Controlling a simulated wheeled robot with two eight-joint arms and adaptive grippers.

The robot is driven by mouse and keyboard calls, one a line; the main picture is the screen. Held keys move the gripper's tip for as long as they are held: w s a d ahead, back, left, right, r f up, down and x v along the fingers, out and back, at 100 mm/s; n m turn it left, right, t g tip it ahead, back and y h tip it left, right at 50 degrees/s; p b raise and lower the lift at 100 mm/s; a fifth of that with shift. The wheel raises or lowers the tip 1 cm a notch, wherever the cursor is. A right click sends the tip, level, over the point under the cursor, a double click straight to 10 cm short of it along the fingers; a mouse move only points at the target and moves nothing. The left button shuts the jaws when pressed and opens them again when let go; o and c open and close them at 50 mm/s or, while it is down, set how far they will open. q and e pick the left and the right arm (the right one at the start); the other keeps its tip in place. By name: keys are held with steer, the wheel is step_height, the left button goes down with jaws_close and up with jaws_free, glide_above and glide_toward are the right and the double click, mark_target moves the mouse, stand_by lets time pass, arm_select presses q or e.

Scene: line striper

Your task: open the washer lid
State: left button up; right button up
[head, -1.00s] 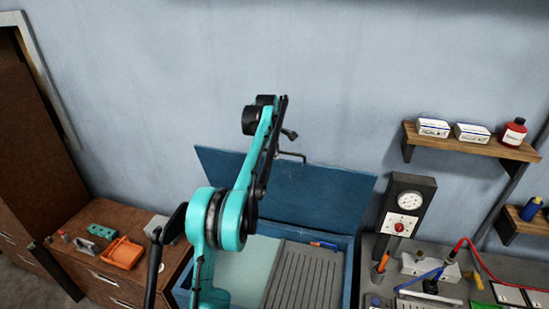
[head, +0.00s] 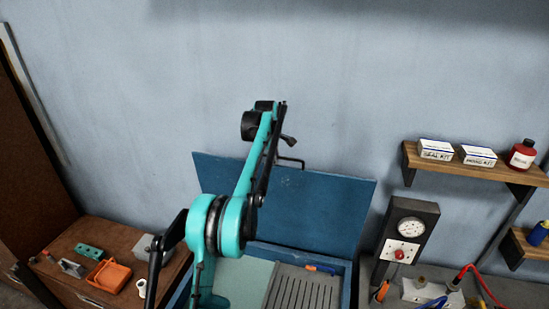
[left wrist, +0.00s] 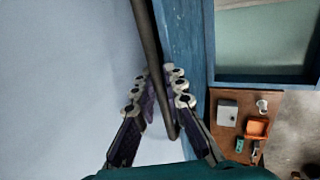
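The washer lid (head: 320,205) is a blue panel, raised and standing steeply at the back of the blue washer body (head: 345,285). A dark bar handle (head: 291,161) stands out from it near its top edge. My left gripper (left wrist: 158,82) is at this handle, with the dark bar (left wrist: 150,45) between its two fingers. The fingers are drawn in close on both sides of the bar. In the head view, my teal and black left arm covers the lid's left part and part of the opening. My right gripper is not in view.
Inside the washer lies a grey ribbed tray (head: 300,290). A brown cabinet with an orange tray (head: 109,276) stands at the left. A gauge box (head: 408,235) stands at the right, below a shelf (head: 475,165) with boxes and a red bottle. The wall is behind the lid.

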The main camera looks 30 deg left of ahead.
arm_select(q)
steer(key=shift+o, duration=1.2)
steer(key=shift+w, duration=0.1)
steer(key=shift+w+f, duration=0.1)
steer(key=shift+s+r, duration=0.2)
steer(key=shift+r, duration=0.1)
steer(key=v, duration=1.1)
steer(key=shift+r, duration=0.15)
steer(key=shift+d, duration=0.1)
